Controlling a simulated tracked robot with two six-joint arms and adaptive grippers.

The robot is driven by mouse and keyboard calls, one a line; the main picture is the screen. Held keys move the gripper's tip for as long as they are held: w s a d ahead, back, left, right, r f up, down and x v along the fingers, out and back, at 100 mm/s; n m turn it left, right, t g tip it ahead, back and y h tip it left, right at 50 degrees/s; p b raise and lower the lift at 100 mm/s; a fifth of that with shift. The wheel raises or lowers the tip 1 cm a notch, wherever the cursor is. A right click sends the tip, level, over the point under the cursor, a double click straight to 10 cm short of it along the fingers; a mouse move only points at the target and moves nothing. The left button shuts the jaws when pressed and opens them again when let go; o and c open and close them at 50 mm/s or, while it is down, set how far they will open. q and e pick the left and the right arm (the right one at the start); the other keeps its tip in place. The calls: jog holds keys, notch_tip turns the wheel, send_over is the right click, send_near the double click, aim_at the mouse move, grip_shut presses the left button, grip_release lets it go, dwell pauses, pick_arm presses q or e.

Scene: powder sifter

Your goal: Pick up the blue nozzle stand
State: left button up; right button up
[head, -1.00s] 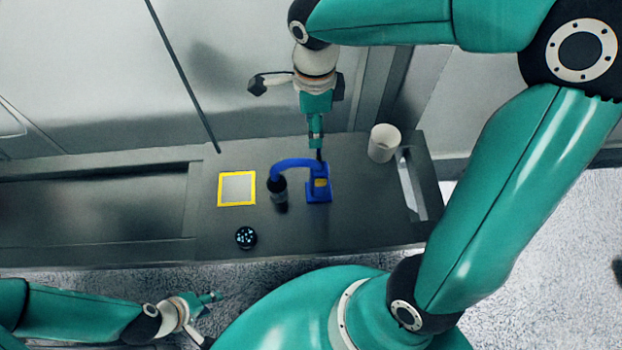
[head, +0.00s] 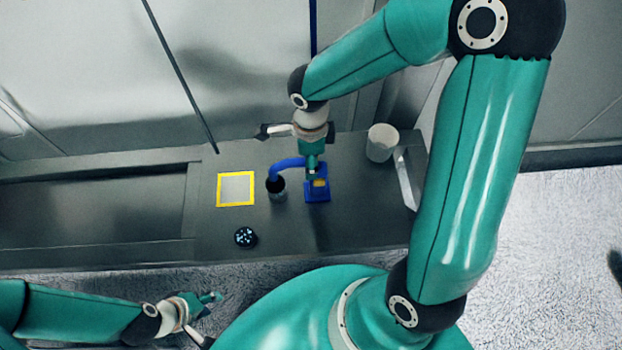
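The blue nozzle stand (head: 317,192) stands upright on the dark table, with its curved arm reaching left over a small dark-topped container (head: 277,192). My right gripper (head: 312,175) points down at the top of the stand and hides part of its upright. I see its fingers nearly edge-on, so I cannot tell whether they are open or touch the stand. My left gripper (head: 211,318) is at the lower left, in front of the table and away from the stand. Its fingers are spread and empty.
A yellow-framed grey square (head: 236,204) lies left of the stand. A round black piece with light dots (head: 245,237) is near the table's front edge. A white cup (head: 381,142) stands at the back right. The table (head: 350,225) is clear to the stand's front right.

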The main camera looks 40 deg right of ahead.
jog(key=shift+c, duration=0.3)
grip_shut()
jog(key=shift+r, duration=0.2)
